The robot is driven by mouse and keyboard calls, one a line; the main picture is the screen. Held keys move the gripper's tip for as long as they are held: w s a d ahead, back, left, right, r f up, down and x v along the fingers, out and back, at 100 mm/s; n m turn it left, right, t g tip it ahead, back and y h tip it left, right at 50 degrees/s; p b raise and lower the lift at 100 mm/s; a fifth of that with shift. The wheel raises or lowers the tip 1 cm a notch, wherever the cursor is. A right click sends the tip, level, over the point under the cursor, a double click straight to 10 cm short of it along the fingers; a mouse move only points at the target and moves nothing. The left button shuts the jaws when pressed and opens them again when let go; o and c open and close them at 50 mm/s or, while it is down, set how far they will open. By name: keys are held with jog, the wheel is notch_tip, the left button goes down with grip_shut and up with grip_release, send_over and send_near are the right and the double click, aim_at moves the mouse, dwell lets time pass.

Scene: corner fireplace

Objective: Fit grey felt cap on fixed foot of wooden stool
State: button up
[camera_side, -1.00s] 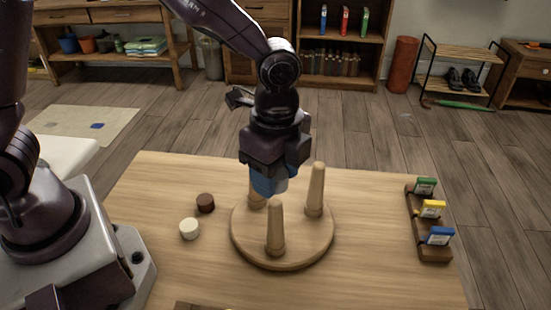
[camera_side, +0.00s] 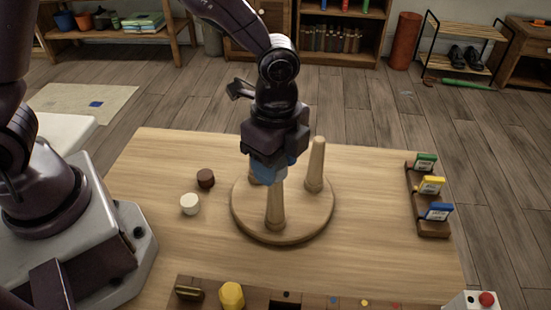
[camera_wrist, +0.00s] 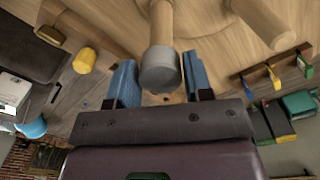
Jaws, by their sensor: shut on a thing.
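The wooden stool lies upside down on the table, its round seat (camera_side: 240,218) flat and its legs pointing up. In the side view my gripper (camera_side: 268,175) is over the front leg (camera_side: 275,210), whose top it hides. In the wrist view the blue fingers of my gripper (camera_wrist: 160,84) are on either side of the grey felt cap (camera_wrist: 159,74). The cap lines up with the end of a leg (camera_wrist: 162,25) and appears to meet it; how far it sits over the leg cannot be told. The cap is hidden in the side view.
A brown cap (camera_side: 205,178) and a white cap (camera_side: 190,204) stand left of the stool. A rack (camera_side: 430,225) with coloured cards is at the right. A tray (camera_side: 260,297) and a red button (camera_side: 487,299) are at the front. Another stool leg (camera_side: 315,165) stands close right.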

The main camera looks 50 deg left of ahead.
jog(key=shift+f, duration=1.4)
dwell(0.9)
jog(key=o, duration=0.9)
notch_tip(320, 180, up, 13)
jog(key=shift+w+f, duration=0.1)
jog(key=shift+n, duration=0.4)
jog(key=s+a+r+n+t, duration=0.2)
jog(key=s+a+n, duration=0.2)
jog(key=a+n, duration=0.1)
jog(key=s+a+r+n+t, duration=0.2)
jog(key=s+a+r+n, duration=0.1)
jog(key=s+a+n, duration=0.1)
jog(key=s+a+r+n+t, duration=0.1)
jog(key=s+a+r+n, duration=0.2)
jog(key=s+a+n, duration=0.1)
jog(key=shift+s+a+r+n+t, duration=0.1)
jog(key=shift+s+a+n+t, duration=0.1)
jog(key=shift+a+n, duration=0.25)
jog(key=shift+s+a+r+n+t, duration=0.1)
jog(key=shift+s+a+n+t, duration=0.1)
jog(key=shift+a+n, duration=0.25)
